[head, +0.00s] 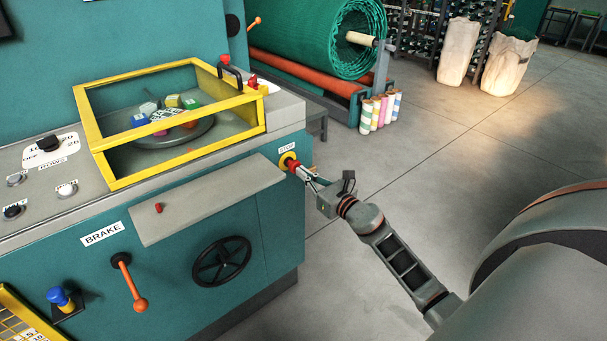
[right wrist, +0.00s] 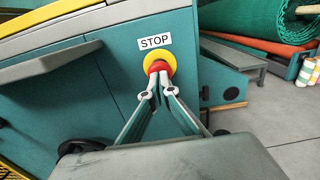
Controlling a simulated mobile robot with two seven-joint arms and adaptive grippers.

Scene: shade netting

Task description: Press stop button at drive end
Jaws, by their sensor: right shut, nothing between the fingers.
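The stop button is a red mushroom head on a yellow round plate (head: 286,160), on the teal machine's end face under a STOP label (head: 287,148). In the right wrist view the red button (right wrist: 158,67) sits straight ahead, partly hidden by my fingertips. My right gripper (head: 301,169) is shut and empty, its tips at the button's face. They look to be touching it, but I cannot tell whether it is pushed in. My left gripper is not in view.
The teal machine has a yellow-framed guard box (head: 180,158), a BRAKE lever (head: 131,285), a black handwheel (head: 221,261) and a grey ledge (head: 210,203). A green netting roll (head: 325,35) and several coloured rolls (head: 379,112) stand behind.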

